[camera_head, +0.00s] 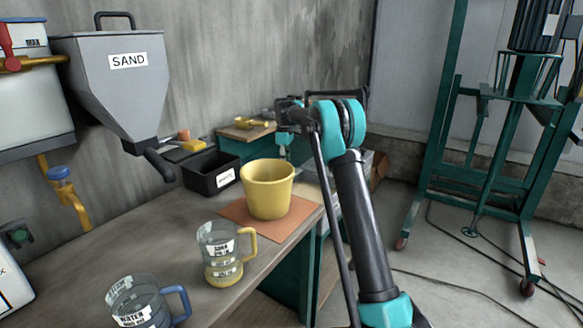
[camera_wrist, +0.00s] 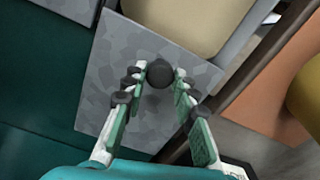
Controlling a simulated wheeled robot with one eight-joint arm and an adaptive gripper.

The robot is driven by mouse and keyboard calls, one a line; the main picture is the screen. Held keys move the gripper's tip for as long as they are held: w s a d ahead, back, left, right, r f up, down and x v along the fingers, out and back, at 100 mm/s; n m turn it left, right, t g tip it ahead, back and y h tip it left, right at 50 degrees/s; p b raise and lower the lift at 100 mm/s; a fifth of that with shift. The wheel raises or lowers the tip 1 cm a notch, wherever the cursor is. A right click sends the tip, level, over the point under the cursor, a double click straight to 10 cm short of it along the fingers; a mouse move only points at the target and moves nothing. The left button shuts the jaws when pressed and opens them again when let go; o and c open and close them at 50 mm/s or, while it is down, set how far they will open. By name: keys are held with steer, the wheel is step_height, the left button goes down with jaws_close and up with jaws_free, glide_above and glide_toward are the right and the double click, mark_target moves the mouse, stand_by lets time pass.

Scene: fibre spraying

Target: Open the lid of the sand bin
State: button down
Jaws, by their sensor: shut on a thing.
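In the wrist view, my gripper (camera_wrist: 157,78) is closed around a round black knob (camera_wrist: 159,72) on a flat, mottled grey metal lid (camera_wrist: 124,62). Beyond the lid's upper edge, a beige, sand-like surface (camera_wrist: 182,18) shows in an opening, so the lid does not cover it all. In the head view, my gripper (camera_head: 286,153) points down behind the yellow bucket (camera_head: 268,192). The knob is not clear there, and my arm hides much of the bin. A grey hopper labelled SAND (camera_head: 120,95) hangs on the wall at left, away from my gripper.
The bucket stands on an orange mat (camera_head: 238,216) on the workbench (camera_head: 150,232). A black box (camera_head: 196,180), a jug with a yellow handle (camera_head: 220,262) and a jug with a blue handle (camera_head: 140,305) stand nearby. A green wheeled frame (camera_head: 428,150) stands at right; cables cross the floor.

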steer(key=c, duration=1.2)
jaws_free()
steer(key=shift+r, duration=0.1)
step_height(320, 180, up, 12)
steer(key=shift+f, duration=0.1)
